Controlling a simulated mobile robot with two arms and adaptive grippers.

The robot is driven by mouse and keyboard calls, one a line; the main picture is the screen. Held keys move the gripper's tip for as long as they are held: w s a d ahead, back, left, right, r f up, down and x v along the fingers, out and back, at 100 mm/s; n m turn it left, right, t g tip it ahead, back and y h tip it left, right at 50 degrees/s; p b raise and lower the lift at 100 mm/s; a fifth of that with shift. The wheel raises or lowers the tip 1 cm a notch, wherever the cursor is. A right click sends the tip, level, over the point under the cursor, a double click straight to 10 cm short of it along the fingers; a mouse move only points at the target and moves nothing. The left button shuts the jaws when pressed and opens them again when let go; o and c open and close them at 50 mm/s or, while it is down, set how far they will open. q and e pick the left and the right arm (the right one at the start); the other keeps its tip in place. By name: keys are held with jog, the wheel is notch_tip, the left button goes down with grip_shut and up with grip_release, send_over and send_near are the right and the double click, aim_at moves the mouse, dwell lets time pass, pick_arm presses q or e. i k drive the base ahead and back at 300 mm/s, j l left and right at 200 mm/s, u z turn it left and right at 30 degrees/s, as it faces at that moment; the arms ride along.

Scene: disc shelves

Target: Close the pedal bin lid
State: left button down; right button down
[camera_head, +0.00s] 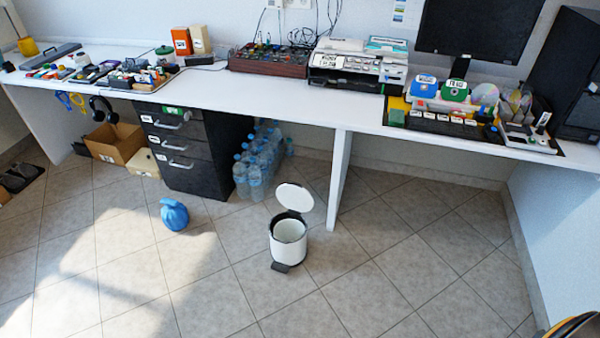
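The white pedal bin (289,250) stands upright on the tiled floor in front of the desk, right of the picture's middle bottom. Its round white lid (294,197) is open, tilted up at the back of the rim. The inside of the bin shows pale and looks empty. A dark pedal (281,267) sticks out at its front foot. Neither of my grippers is in the head view, so whether they are open or shut does not show.
Water bottles (257,165) stand beside the black drawer unit (185,165). A white desk panel (339,178) rises behind the bin. The floor in front of the bin is clear.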

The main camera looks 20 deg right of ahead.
aim_at(292, 195)
jog(key=i+l+u, duration=0.1)
jog(key=i+l, duration=0.5)
jog(key=i+l+u, duration=0.15)
jog(key=i+l, duration=0.45)
jog(key=i+l+u, duration=0.1)
jog(key=i+l, duration=0.5)
jog(key=l, duration=0.1)
